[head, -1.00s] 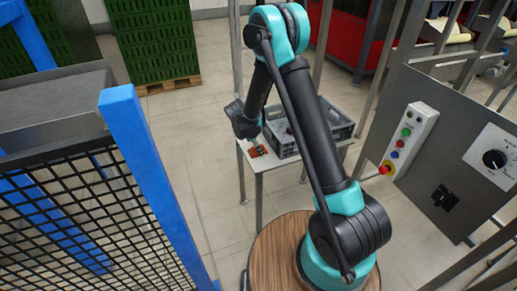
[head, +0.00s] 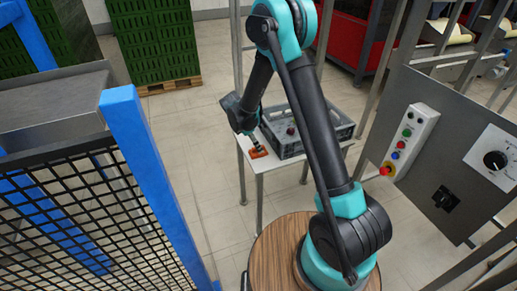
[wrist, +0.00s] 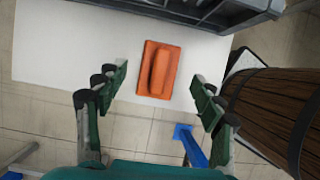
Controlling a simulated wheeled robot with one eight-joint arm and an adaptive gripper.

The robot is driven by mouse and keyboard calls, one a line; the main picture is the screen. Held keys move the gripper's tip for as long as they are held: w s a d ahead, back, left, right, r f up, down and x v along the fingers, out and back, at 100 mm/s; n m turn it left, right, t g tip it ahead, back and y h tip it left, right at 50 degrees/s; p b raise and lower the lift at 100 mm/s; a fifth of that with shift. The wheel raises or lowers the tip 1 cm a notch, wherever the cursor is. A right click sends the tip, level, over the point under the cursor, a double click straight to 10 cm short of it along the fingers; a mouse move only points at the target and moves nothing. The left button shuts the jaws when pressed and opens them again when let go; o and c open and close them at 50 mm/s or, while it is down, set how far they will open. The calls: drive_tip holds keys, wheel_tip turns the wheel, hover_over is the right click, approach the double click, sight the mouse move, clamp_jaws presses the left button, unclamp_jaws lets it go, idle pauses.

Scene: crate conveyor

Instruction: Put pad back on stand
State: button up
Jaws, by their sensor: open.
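The pad is an orange rectangular block with a raised grip along its middle, and it lies flat on a white tabletop (wrist: 60,50). In the wrist view the pad (wrist: 146,84) sits between and beyond my open gripper fingers (wrist: 160,76), which hold nothing. In the head view the pad (head: 262,155) is at the front left of the small white table (head: 268,165), partly covered by my gripper (head: 258,143), which points down just above it. I cannot make out a separate stand; it may be this table.
A grey crate (head: 343,133) stands on the table just behind and right of the pad, with a small dark red item (head: 291,131) in it. A control panel (head: 450,140) is at the right. A blue post (head: 150,170) and mesh fence (head: 90,225) are at the left.

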drive_tip(key=v, duration=0.8)
drive_tip(key=s+d+r+m+y, duration=0.1)
drive_tip(key=s+d+r+m, duration=0.35)
drive_tip(key=d, duration=0.45)
drive_tip(key=s+d+m+t+y, duration=0.1)
drive_tip(key=s+d+m, duration=0.6)
drive_tip(key=s+m, duration=0.2)
drive_tip(key=s+d+m+t+y, duration=0.1)
drive_tip(key=s+d+m+y, duration=0.1)
drive_tip(key=s+d+m, duration=0.5)
drive_tip(key=s+m, duration=0.2)
drive_tip(key=s, duration=0.3)
drive_tip(key=shift+d+r, duration=0.2)
drive_tip(key=shift+d, duration=0.2)
drive_tip(key=shift+s, duration=0.1)
